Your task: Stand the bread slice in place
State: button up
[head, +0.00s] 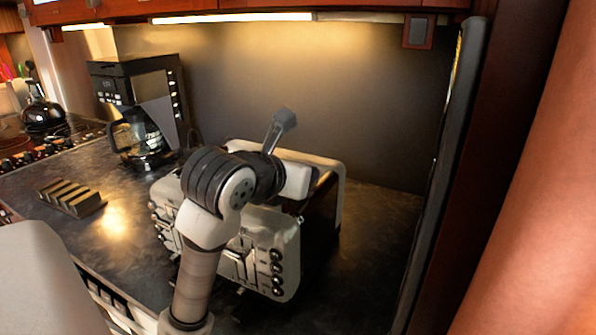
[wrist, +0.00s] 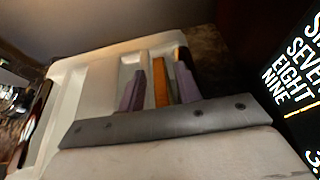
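A white toaster (head: 275,225) stands on the counter near the middle of the head view. My gripper (wrist: 165,82) is over the toaster, and my own arm hides most of it in the head view. In the wrist view its two purple-grey fingers stand on either side of an orange-brown bread slice (wrist: 161,84), seen edge-on. Narrow pale strips show beside the slice, so I cannot tell whether the fingers touch it. The toaster's white top (wrist: 98,88) lies behind and to the left. A dark slotted rack (head: 72,198) sits on the counter to the left.
A black coffee maker (head: 140,95) with a glass jug stands behind the rack. A dark kettle (head: 43,112) is on the stove at the far left. A dark upright panel (head: 455,170) bounds the counter on the right. Counter around the rack is clear.

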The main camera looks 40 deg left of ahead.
jog(key=shift+s+r, duration=0.1)
jog(key=shift+r, duration=0.15)
jog(key=b+v, duration=0.2)
jog(key=v, duration=1)
jog(key=shift+f+b, duration=0.15)
jog(key=shift+b, duration=0.2)
